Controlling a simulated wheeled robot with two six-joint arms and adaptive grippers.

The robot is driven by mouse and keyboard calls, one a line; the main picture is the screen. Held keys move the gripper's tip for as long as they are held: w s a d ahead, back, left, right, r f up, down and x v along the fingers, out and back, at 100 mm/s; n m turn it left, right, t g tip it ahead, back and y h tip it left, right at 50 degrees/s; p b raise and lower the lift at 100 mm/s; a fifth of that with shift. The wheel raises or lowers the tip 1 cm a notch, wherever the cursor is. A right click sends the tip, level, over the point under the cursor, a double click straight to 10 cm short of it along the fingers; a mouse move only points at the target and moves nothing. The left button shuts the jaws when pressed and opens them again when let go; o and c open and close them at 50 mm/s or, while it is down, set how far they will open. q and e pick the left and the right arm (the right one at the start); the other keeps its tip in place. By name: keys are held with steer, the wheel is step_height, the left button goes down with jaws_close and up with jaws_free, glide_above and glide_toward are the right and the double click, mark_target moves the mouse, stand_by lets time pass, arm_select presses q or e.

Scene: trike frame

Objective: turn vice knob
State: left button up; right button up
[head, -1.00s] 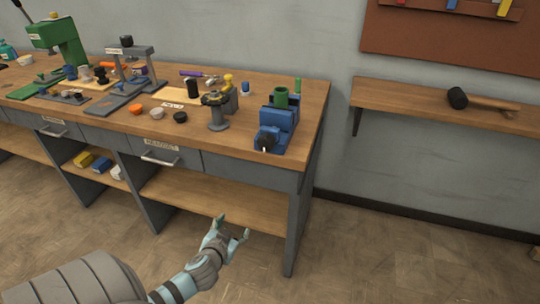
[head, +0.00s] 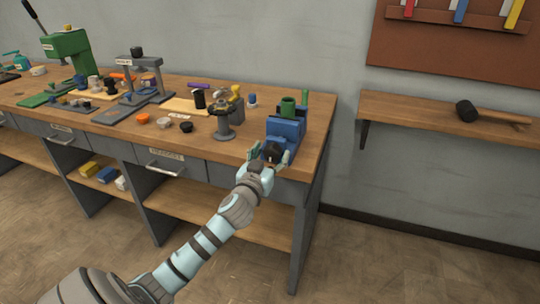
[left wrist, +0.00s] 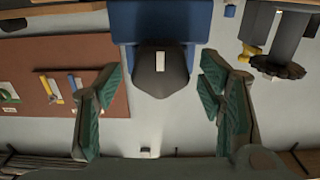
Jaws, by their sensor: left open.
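The blue vice (head: 285,130) stands at the right front corner of the workbench, with a green cylindrical piece (head: 288,107) at its top. Its dark knob (head: 272,152) faces the front edge. In the left wrist view the knob (left wrist: 160,82) is dark grey with a white mark, in front of the blue vice body (left wrist: 160,22). My left gripper (head: 269,158) is at the knob, partly covering it. In the left wrist view its green-padded fingers (left wrist: 160,105) are spread wide on both sides of the knob, with gaps and no visible contact. My right gripper is not in view.
The wooden bench top (head: 215,152) holds a dark grey stand (head: 227,120) left of the vice, small bowls and a green press (head: 68,50). A wall shelf (head: 430,115) with a mallet (head: 480,112) is at right. The floor right of the bench is clear.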

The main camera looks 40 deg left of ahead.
arm_select(q)
steer(key=c, duration=1.1)
steer(key=shift+m, duration=0.4)
steer(key=m+p, duration=0.2)
steer(key=shift+m, duration=0.4)
steer(key=m+p, duration=0.2)
steer(key=m, duration=0.2)
steer(key=shift+d, duration=0.15)
steer(key=m+p, duration=0.1)
steer(key=m, duration=0.4)
steer(key=shift+w+f+m+p, duration=0.1)
steer(key=shift+f+m+p, duration=0.1)
steer(key=shift+m+p, duration=0.2)
steer(key=m+p, duration=0.1)
steer(key=m, duration=0.3)
steer(key=shift+f, duration=0.15)
steer(key=shift+m, duration=0.3)
